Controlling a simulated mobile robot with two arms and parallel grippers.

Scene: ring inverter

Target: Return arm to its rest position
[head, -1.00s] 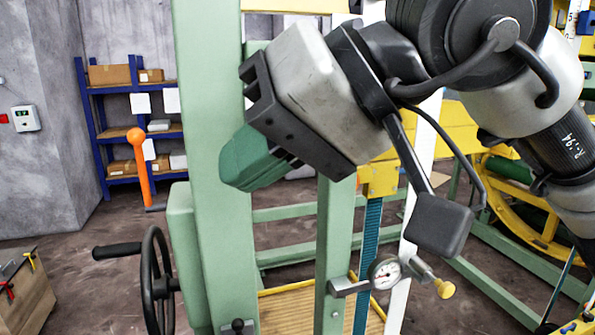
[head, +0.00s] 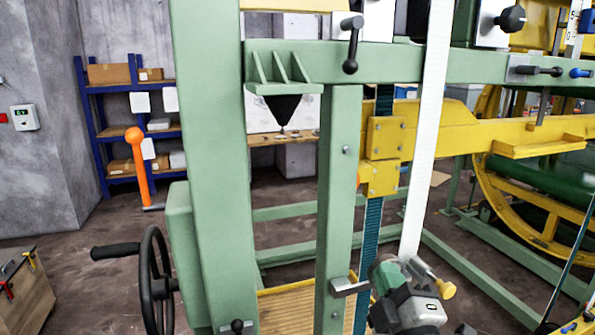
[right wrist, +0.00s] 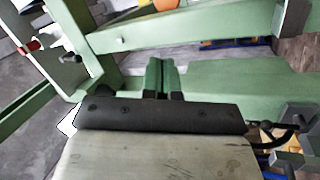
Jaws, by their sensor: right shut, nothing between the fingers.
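My right gripper (head: 384,270) is low in the head view, right of the middle, in front of the yellow-knobbed fitting on the machine. Its green fingers are shut with nothing between them. Its pale and black wrist body is cut by the bottom edge. In the right wrist view the closed green fingers (right wrist: 163,78) show beyond the black palm edge, with green machine beams behind them. I cannot tell how far the gripper is from the frame. My left gripper is not in view.
The green machine frame (head: 205,150) with upright posts and a crossbeam stands directly ahead. A black handwheel (head: 155,285) sticks out at its left. A white vertical strip (head: 428,130) and a yellow beam (head: 460,140) are at the right. Open floor shows at left.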

